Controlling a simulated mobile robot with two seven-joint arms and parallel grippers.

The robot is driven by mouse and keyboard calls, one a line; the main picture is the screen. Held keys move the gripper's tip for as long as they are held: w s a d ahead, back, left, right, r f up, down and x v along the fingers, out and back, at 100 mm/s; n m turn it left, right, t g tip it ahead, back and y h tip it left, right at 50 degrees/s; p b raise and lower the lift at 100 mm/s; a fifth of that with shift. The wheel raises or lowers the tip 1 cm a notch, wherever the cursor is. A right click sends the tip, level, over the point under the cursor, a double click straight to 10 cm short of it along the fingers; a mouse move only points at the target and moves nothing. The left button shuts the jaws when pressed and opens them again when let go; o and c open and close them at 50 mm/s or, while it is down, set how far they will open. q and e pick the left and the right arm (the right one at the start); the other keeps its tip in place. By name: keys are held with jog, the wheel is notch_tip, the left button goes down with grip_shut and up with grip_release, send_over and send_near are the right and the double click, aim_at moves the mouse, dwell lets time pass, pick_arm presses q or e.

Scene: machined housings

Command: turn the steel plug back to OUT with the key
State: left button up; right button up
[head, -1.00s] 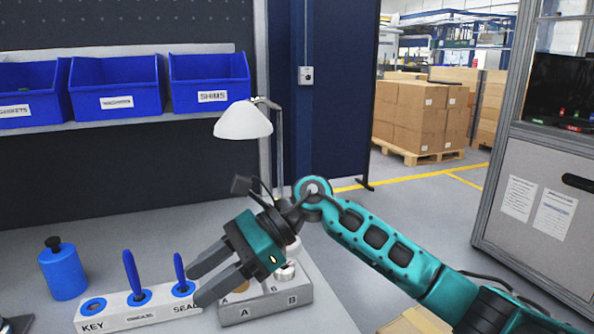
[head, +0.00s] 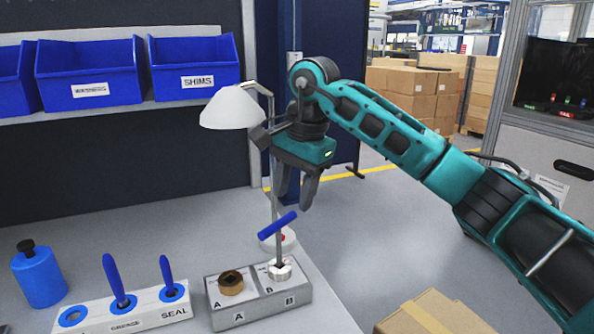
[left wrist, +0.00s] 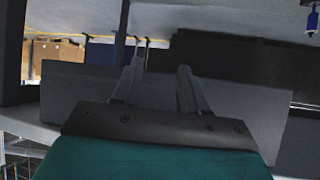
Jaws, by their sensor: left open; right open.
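The key, with a blue T-handle (head: 278,225) and a thin steel shaft, stands upright in the steel plug (head: 280,270) in bay B of the grey fixture (head: 250,319). The handle lies slanted, its right end higher in the picture. The plug's marks are too small to read. A brass plug (head: 231,283) sits in bay A. My right gripper (head: 297,197) is open and empty, fingers pointing down, above and slightly right of the handle, apart from it. My left gripper (left wrist: 158,78) is open and empty in the left wrist view; the head view does not show it.
The white tool rack (head: 130,321) stands left of the fixture, its KEY hole (head: 73,316) empty and two blue-handled tools upright. A blue bottle (head: 39,277) is farther left. A white lamp (head: 233,108) stands behind the fixture, near my right gripper. A cardboard box (head: 435,314) is front right.

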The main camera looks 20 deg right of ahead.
aim_at(290, 214)
jog(key=f, duration=0.2)
jog(key=w+f, duration=0.1)
jog(key=f, duration=0.2)
jog(key=a+f, duration=0.1)
jog(key=f, duration=0.2)
jog(key=shift+w+f, duration=0.1)
jog(key=shift+w, duration=0.1)
jog(key=shift+c, duration=0.4)
grip_shut()
jog(key=shift+d, duration=0.1)
jog(key=shift+n, duration=1.4)
